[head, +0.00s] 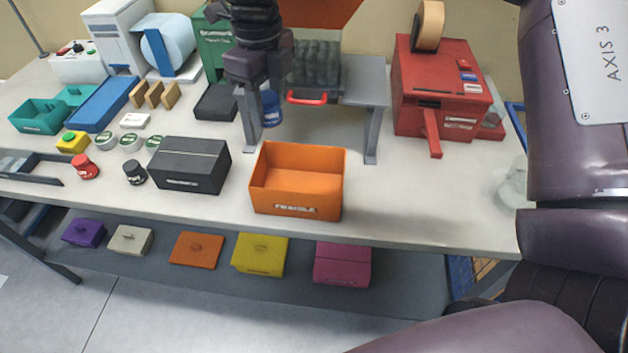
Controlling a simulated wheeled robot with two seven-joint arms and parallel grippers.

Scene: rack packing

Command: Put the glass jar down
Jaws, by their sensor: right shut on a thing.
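My right gripper (262,84) comes down from the top centre, in front of the left end of a grey raised stand (362,82). It is shut on a small blue, see-through jar (271,110), which I take to be the glass jar. The jar hangs upright below the gripper, beside the stand's left front leg and behind the orange open bin (296,202). I cannot tell whether its base touches the table. The fingertips are small and dark and partly merge with the jar. My left gripper is not in view.
A red machine (440,92) stands to the right of the stand. A black box (190,166) sits left of the orange bin. A clear glass object (513,186) is partly hidden by my arm at right. The tabletop (425,200) is bare right of the bin.

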